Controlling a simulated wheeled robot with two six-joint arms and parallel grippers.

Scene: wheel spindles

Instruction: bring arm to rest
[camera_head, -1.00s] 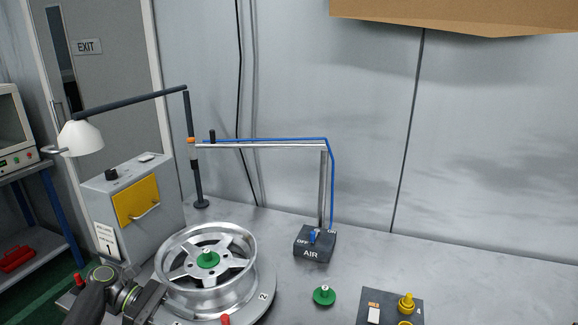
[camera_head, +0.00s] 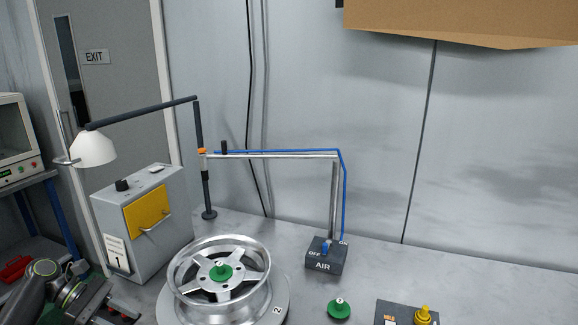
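My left gripper (camera_head: 122,314) is low at the left edge of the bench, left of the silver wheel and apart from it. Its fingertips are partly cut off by the lower picture edge, so I cannot tell whether it is open or shut. The wheel (camera_head: 183,287) lies flat on a round turntable (camera_head: 278,297) marked 2, with a green hub piece (camera_head: 220,272) at its centre. My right gripper is not in view.
A grey box with a yellow panel (camera_head: 147,213) stands behind my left arm. The AIR switch box (camera_head: 326,256) carries a post and horizontal bar. A green spindle piece (camera_head: 339,309) and yellow piece (camera_head: 424,316) are at front right. Bare bench lies between.

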